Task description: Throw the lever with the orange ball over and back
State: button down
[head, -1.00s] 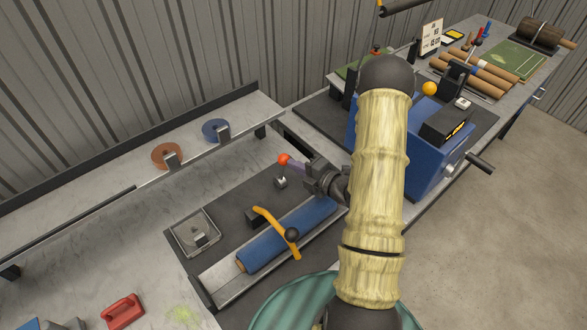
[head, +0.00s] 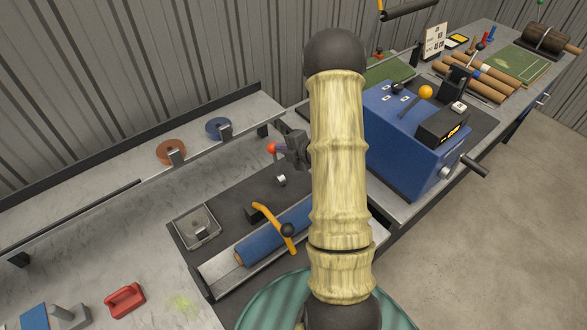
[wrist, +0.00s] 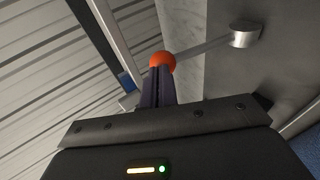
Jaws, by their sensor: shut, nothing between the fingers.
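The lever's orange-red ball (head: 272,148) is in the head view, at the tip of my gripper (head: 281,149). The ball (wrist: 163,62) also shows in the wrist view, with a thin rod running right to a silver pivot (wrist: 245,35). In the head view the pivot (head: 281,180) stands on the dark mat, below and slightly right of the ball. My fingers (wrist: 158,85) are shut and empty. Their tips lie right against the ball's near side in the wrist view; I cannot tell if they touch it.
A blue roll (head: 270,238) with a yellow curved handle (head: 270,225) lies in front. A blue machine (head: 400,130) with a yellow-orange ball (head: 426,92) stands right of my arm. A shelf with brown (head: 171,152) and blue rings (head: 218,127) is behind left.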

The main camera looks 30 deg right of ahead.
jog(key=shift+w+r, duration=0.2)
jog(key=shift+w, duration=0.05)
dwell(0.3)
jog(key=b+v, duration=0.2)
jog(key=v, duration=1.2)
jog(key=shift+r, duration=0.4)
jog(key=shift+w, duration=0.3)
